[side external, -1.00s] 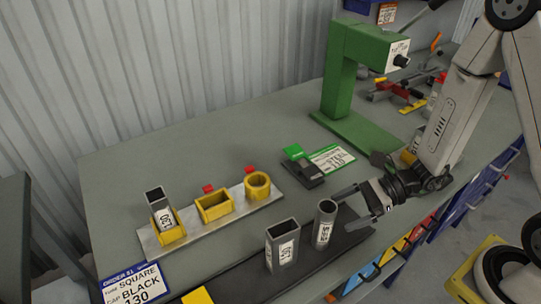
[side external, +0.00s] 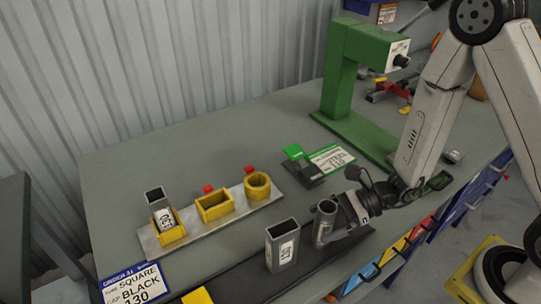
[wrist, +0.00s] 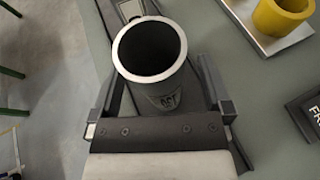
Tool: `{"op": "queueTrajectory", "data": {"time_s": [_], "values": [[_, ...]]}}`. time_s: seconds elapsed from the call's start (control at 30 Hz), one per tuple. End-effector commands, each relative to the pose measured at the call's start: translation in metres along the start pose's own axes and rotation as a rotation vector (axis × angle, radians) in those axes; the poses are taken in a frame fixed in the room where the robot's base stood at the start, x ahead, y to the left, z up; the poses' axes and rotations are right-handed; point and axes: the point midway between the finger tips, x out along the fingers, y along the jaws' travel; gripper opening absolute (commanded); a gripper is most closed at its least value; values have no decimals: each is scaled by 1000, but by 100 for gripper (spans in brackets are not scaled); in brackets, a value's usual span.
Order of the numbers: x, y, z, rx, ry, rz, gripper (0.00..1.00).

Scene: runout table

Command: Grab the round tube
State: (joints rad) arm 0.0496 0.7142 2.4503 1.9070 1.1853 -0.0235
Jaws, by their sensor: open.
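The round tube (side external: 325,224) is a grey steel cylinder standing upright on the dark strip (side external: 247,270) near the front of the table. My gripper (side external: 327,236) is low at the tube, coming from the right. In the wrist view the tube (wrist: 150,50) sits between the two open fingers of my gripper (wrist: 158,92), one on each side of it. The tube's hollow top and part of a label show. Small gaps appear between the fingers and the tube wall, so it is not clamped.
A rectangular tube (side external: 283,246) stands just left of the round tube. A light plate (side external: 237,208) with yellow holders lies behind, with a square tube (side external: 159,207) in the left holder. A green press (side external: 346,85) stands at the back. Order cards lie on the table.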

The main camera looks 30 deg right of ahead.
Motion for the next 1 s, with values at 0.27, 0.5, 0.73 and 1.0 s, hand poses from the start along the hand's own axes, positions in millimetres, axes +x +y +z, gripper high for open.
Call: {"op": "queueTrajectory", "data": {"time_s": [0.27,0.5,0.73,1.0], "values": [[5,0,0,0,0,0,100],[4,0,0,0,0,0,100],[4,0,0,0,0,0,65],[4,0,0,0,-1,0,0]]}}
